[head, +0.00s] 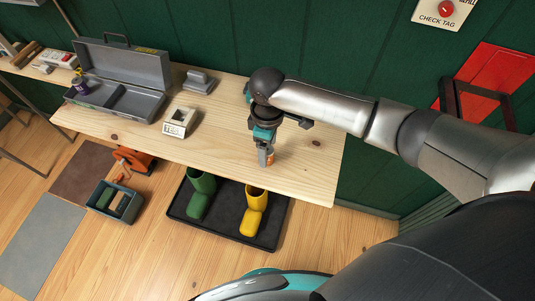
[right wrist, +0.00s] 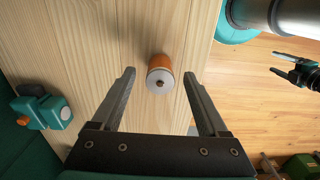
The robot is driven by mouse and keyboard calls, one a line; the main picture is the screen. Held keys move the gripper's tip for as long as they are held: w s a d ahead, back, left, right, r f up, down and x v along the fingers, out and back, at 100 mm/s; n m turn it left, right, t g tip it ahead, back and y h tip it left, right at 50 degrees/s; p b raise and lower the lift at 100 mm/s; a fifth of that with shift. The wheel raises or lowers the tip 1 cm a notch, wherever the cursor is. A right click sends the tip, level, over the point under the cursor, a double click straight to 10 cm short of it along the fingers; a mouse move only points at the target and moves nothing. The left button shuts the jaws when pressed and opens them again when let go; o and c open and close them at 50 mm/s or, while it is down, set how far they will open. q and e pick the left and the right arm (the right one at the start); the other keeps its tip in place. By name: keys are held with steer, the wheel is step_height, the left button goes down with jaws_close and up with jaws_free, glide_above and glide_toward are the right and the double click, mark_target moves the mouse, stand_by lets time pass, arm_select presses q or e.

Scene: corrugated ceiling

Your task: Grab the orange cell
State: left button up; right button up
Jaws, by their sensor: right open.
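The orange cell (right wrist: 160,64) is a small cylinder with an orange side and a pale metal end with a dark centre. It stands on the wooden bench near its front edge. In the head view the cell (head: 270,159) is partly hidden by my right gripper (head: 266,152), which points down at it. In the right wrist view my right gripper (right wrist: 160,75) is open, with the cell between its fingertips and a gap on each side. My left gripper (right wrist: 279,64) shows small at the right edge of that view, its fingers apart and empty.
On the bench (head: 225,147) are a white-and-grey device (head: 179,122), a grey block (head: 199,80) and an open grey toolbox (head: 120,75). The bench around the cell is clear.

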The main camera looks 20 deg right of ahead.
steer(key=shift+f, duration=0.55)
jaws_close()
